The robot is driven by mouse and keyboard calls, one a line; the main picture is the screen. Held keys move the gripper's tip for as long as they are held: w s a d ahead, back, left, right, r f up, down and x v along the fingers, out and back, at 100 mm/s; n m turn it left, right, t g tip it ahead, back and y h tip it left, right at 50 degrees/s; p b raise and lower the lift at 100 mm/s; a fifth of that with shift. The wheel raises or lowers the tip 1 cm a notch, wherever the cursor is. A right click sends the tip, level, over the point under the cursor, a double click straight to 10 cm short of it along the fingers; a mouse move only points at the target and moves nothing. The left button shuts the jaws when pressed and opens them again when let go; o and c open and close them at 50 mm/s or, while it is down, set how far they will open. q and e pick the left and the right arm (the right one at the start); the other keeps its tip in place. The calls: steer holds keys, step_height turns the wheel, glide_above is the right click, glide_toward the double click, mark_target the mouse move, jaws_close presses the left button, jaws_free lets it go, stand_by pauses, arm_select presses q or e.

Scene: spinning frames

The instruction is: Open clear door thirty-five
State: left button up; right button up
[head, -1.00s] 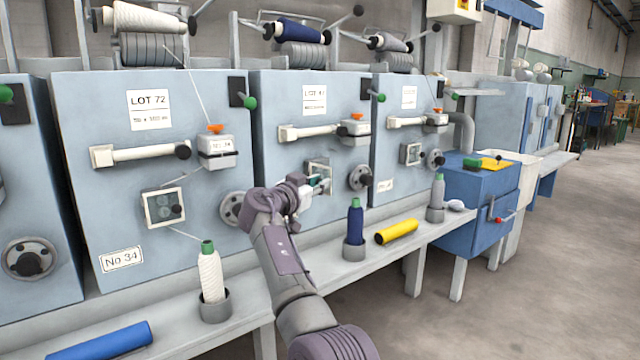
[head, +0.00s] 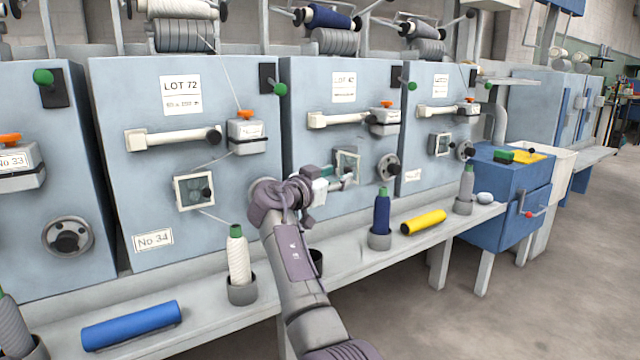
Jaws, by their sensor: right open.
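The clear door (head: 348,162) is a small square window in a pale frame on the middle blue-grey machine. That machine stands just right of the one marked No 34; its own number plate is hidden, likely behind my arm. My right gripper (head: 343,182) is open at the door's lower edge. Its fingers overlap the door in the picture, so I cannot tell whether they touch it. Whether the door stands slightly ajar is also unclear. My left gripper is out of view.
Similar clear doors sit on the No 34 machine (head: 178,193) and the right machine (head: 431,145). A handwheel (head: 388,168) is right of the middle door. Below, the shelf (head: 345,258) holds a blue bobbin (head: 382,212), a yellow tube (head: 424,222) and a white bobbin (head: 239,262).

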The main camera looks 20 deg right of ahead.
steer(key=v, duration=0.7)
steer(key=shift+a, duration=0.15)
